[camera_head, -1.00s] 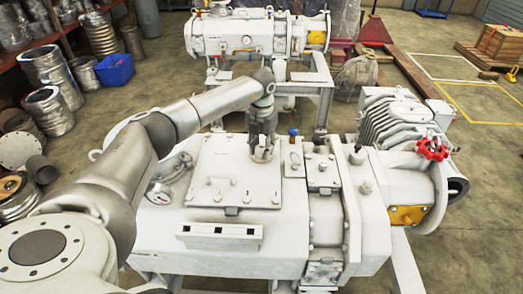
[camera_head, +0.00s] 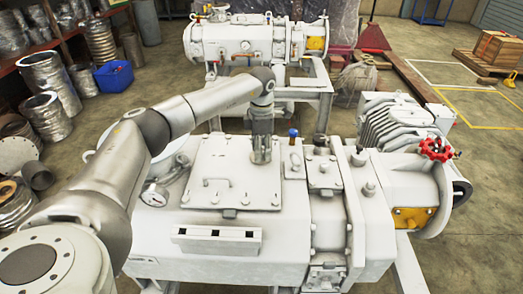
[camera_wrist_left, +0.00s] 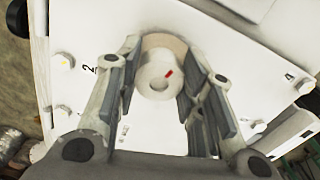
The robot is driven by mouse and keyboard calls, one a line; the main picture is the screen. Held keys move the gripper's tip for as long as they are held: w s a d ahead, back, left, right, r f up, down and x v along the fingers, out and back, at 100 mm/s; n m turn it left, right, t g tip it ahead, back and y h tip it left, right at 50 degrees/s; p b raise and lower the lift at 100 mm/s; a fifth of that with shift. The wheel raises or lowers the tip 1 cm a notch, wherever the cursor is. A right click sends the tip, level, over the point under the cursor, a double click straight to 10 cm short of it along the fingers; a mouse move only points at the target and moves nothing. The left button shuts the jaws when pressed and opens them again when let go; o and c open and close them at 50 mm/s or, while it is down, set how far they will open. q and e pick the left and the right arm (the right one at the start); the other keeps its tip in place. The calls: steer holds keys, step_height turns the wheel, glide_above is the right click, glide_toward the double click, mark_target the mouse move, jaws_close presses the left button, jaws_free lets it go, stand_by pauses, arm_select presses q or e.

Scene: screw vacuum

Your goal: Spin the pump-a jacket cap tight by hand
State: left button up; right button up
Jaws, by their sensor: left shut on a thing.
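The white pump (camera_head: 250,255) stands in front of me with a bolted square plate (camera_head: 215,180) on top. My left gripper (camera_head: 261,156) points down at the plate's far right corner. In the left wrist view, its two fingers (camera_wrist_left: 160,62) stand on either side of a round white cap (camera_wrist_left: 157,80) with a red mark on its face. The gripper is shut on this cap. In the head view the fingers hide most of the cap. My right gripper is out of view.
A small blue-topped fitting (camera_head: 293,136) stands close to the right of the gripper. A round gauge (camera_head: 155,194) is at the pump's left. A red handwheel (camera_head: 435,149) is at the right. A second pump (camera_head: 250,40) stands behind.

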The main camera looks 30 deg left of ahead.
arm_select(q)
steer(key=shift+w+r+m, duration=0.1)
steer(key=shift+r+m, duration=0.1)
steer(key=shift+m, duration=1.1)
steer(key=shift+b, duration=0.3)
steer(key=o, duration=0.9)
steer(key=shift+o, duration=0.7)
steer(key=shift+f, duration=0.1)
steer(key=shift+r, duration=0.2)
step_height(320, 180, up, 12)
steer(key=shift+f, duration=0.15)
